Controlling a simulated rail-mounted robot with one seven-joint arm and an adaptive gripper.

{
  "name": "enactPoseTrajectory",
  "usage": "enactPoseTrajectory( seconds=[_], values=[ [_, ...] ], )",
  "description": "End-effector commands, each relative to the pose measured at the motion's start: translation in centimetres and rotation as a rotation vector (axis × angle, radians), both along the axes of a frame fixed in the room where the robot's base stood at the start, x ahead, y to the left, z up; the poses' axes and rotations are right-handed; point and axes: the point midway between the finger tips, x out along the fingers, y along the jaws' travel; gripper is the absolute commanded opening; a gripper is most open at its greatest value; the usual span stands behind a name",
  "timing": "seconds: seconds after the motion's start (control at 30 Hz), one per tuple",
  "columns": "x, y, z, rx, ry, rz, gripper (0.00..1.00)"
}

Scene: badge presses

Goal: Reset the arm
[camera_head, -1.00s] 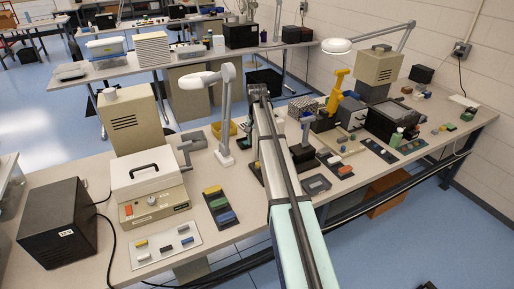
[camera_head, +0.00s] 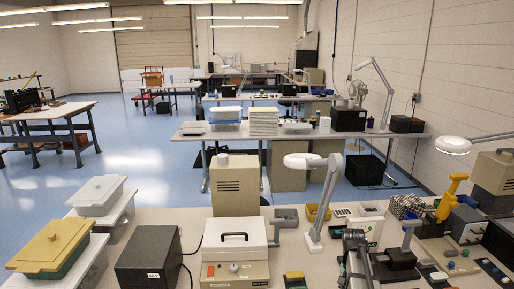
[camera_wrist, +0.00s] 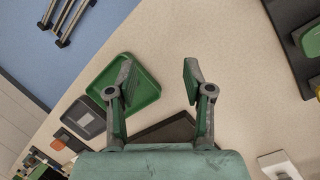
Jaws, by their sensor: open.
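In the wrist view my gripper (camera_wrist: 155,78) is open, its two dark green-and-grey fingers spread apart with nothing between them. It is above a beige worktop (camera_wrist: 225,85). A green tray (camera_wrist: 146,92) lies below, partly behind the left finger. A dark flat tray or panel (camera_wrist: 172,130) shows between the fingers. In the head view my arm (camera_head: 355,250) shows low at the centre right, reaching over the front bench; its fingers cannot be made out there.
In the head view a beige press-like machine (camera_head: 235,245), a black box (camera_head: 148,258), a white ring lamp (camera_head: 300,160) and a yellow-handled press (camera_head: 450,198) crowd the front bench. Lidded bins (camera_head: 55,245) stand at left. A blue-floored aisle lies behind.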

Motion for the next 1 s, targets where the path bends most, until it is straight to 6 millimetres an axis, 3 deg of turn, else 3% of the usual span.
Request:
enactPoseTrajectory(
  seconds=[0.03,0.1,0.2,0.57,0.7,1.0],
  values=[
    [-4.3,1.0,-1.1,-0.002,0.043,0.014,0.51],
    [-8.2,1.9,-2.9,-0.005,0.093,0.036,0.51],
    [-12.4,3.1,-5.6,0.001,0.15,0.075,0.51],
    [-21.8,9.3,-18.8,0.106,0.23,0.274,0.51],
    [-26.1,11.6,-23.2,0.151,0.255,0.35,0.51],
    [-36.3,15.5,-30.8,0.248,0.306,0.498,0.51]
  ],
)
